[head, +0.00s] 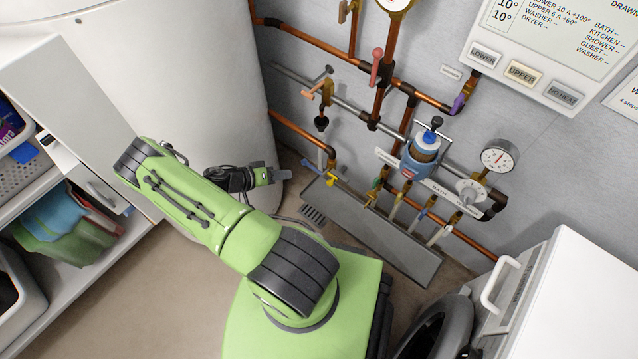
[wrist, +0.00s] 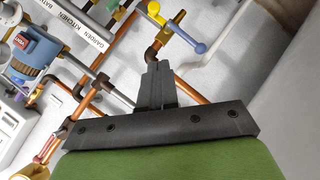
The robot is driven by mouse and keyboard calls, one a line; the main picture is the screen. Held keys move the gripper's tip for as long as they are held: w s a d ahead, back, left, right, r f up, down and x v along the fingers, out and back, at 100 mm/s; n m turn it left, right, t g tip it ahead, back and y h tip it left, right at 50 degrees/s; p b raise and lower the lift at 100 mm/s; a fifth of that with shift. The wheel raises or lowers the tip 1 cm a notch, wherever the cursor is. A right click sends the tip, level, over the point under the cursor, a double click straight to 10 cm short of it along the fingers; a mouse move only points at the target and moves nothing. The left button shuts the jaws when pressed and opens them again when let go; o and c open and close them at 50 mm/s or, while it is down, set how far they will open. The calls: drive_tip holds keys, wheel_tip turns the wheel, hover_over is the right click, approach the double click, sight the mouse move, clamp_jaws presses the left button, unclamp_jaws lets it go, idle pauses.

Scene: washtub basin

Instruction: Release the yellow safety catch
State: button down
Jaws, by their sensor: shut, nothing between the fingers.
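The yellow safety catch (head: 331,180) is a small yellow piece on a pipe fitting low on the wall, at the left end of a row of valves. In the wrist view the yellow catch (wrist: 154,9) sits at the top, beside a blue lever (wrist: 182,32) with a rounded end. My gripper (head: 285,174) is left of the catch in the head view, apart from it. In the wrist view my gripper (wrist: 158,68) has its fingers together and empty, pointing towards the pipe below the catch.
A grey drain trough (head: 375,225) lies under the valves. Copper pipes (wrist: 190,85) run close around my fingers in the wrist view. A large white tank (head: 190,70) stands at the left, a blue-bodied device (head: 420,158) and a gauge (head: 498,156) at the right.

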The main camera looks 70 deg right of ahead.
drive_tip(key=shift+s+d+f, duration=0.15)
drive_tip(key=shift+s+f, duration=0.2)
drive_tip(key=shift+s, duration=0.05)
drive_tip(key=s+a+f+b+x, duration=0.1)
drive_tip(key=a+b+x, duration=0.1)
drive_tip(key=x, duration=1)
drive_tip(key=shift+s+f+b, duration=0.3)
drive_tip(key=shift+s+b, duration=0.05)
drive_tip(key=shift+b, duration=0.5)
drive_tip(key=shift+d, duration=0.15)
